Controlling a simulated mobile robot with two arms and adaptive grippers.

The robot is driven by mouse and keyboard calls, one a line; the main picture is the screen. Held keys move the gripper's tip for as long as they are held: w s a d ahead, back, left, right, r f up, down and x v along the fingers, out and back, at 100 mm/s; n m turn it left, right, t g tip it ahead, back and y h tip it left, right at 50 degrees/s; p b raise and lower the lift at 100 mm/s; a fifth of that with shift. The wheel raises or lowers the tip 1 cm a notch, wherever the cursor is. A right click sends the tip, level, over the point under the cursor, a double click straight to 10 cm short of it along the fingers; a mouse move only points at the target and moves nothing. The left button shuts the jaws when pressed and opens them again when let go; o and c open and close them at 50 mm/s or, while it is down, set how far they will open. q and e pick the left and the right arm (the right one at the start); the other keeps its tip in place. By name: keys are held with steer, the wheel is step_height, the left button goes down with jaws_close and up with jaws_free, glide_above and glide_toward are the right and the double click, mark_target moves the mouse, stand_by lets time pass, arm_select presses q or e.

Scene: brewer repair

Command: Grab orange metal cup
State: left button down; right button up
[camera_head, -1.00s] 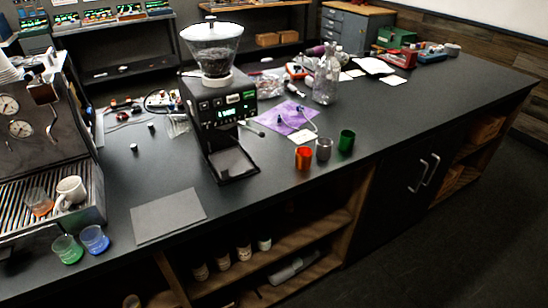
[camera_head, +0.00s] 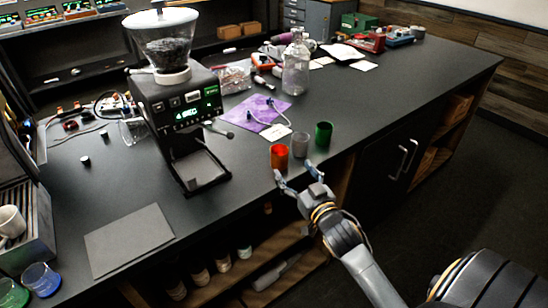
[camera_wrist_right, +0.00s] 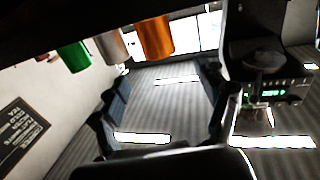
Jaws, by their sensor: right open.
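The orange metal cup (camera_head: 279,156) stands upright near the front edge of the dark counter, at the left end of a row with a grey cup (camera_head: 300,145) and a green cup (camera_head: 323,133). My right gripper (camera_head: 298,176) is open and empty, its fingers just in front of the orange cup at the counter edge. I cannot tell whether a finger touches it. In the right wrist view the orange cup (camera_wrist_right: 154,38) appears at the top, beyond the open fingers (camera_wrist_right: 165,90). My left gripper is not in view.
A coffee grinder (camera_head: 180,105) stands left of the cups. A purple cloth (camera_head: 252,112) and a glass bottle (camera_head: 296,68) lie and stand behind them. A flat grey mat (camera_head: 130,238) is at the left front. The counter right of the green cup is clear.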

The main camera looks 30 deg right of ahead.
mark_target(283, 158)
steer(key=w, duration=0.4)
steer(key=shift+w+d+f, duration=0.1)
steer(key=shift+w+d, duration=0.25)
steer(key=shift+d, duration=0.05)
steer(key=shift+w+p, duration=0.2)
steer(key=shift+p, duration=0.1)
steer(key=w, duration=0.3)
steer(key=w+p, duration=0.1)
steer(key=shift+w+d+f, duration=0.2)
steer(key=shift+w+d, duration=0.15)
steer(key=shift+d, duration=0.05)
steer(key=shift+s+r, duration=0.1)
steer(key=shift+c, duration=1.1)
steer(key=c, duration=1.1)
